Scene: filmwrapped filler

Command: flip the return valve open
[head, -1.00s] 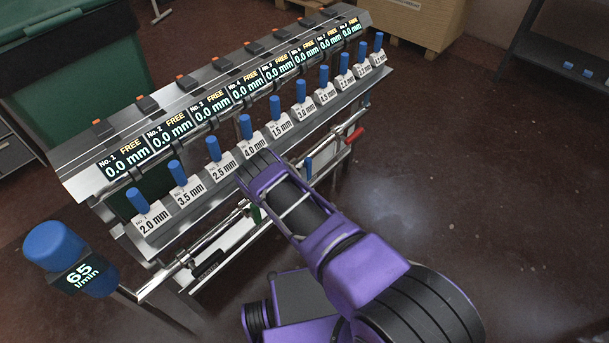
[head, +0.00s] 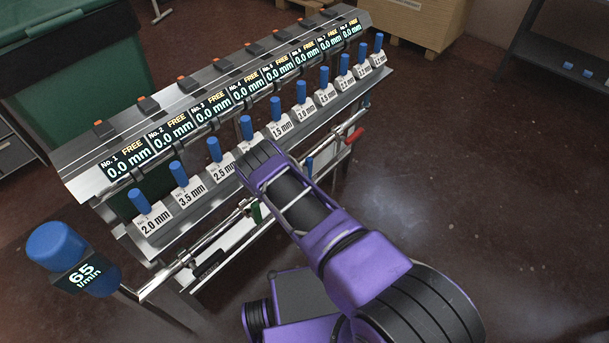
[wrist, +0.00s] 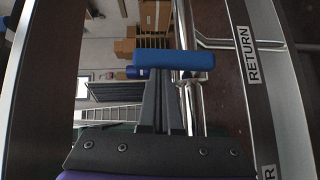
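The return valve's blue lever handle (wrist: 174,61) shows in the wrist view as a bar lying across the picture, beside a rail with a RETURN label (wrist: 246,54). In the head view a small blue handle (head: 308,167) sits on the front piping, just right of my arm. My gripper (wrist: 160,76) has its dark fingers close together, with the tips at the blue handle. I cannot tell whether they touch it. In the head view the fingers are hidden behind my purple wrist.
A red handle (head: 355,134) and a green handle (head: 257,212) sit on the same front piping. Above is a metal rack (head: 80,165) with a row of blue knobs and displays. A blue flow meter (head: 57,244) stands at left. The floor at right is clear.

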